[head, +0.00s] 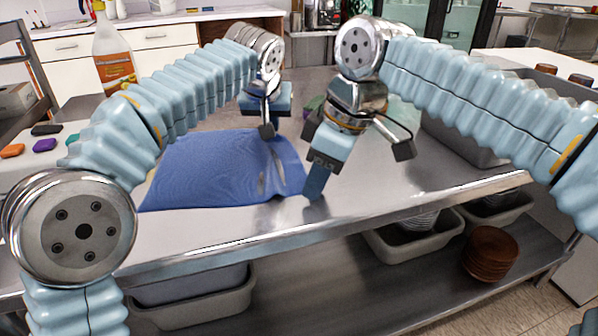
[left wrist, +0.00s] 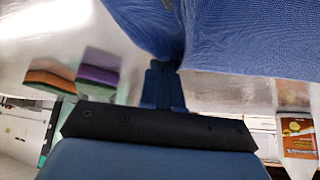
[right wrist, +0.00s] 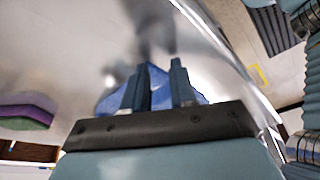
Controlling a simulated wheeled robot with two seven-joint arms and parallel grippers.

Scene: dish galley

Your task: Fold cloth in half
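A blue cloth (head: 205,168) lies on the steel table (head: 400,175), with a raised crease along its right side. My left gripper (head: 268,128) is at the cloth's far right part, its fingertips mostly hidden in the head view. In the left wrist view its fingers (left wrist: 163,82) are together, with the cloth (left wrist: 230,35) gathered at their tips. My right gripper (head: 314,192) points down beside the cloth's near right corner. In the right wrist view its fingers (right wrist: 160,88) are apart, with blue cloth (right wrist: 107,100) visible behind and between them; contact is unclear.
A spray bottle (head: 113,55) stands at the back left. Several coloured sponges (head: 46,145) lie at the far left. A grey bin (head: 465,138) is at the right. Bins and stacked brown bowls (head: 490,255) sit on the lower shelf. The table right of the cloth is largely clear.

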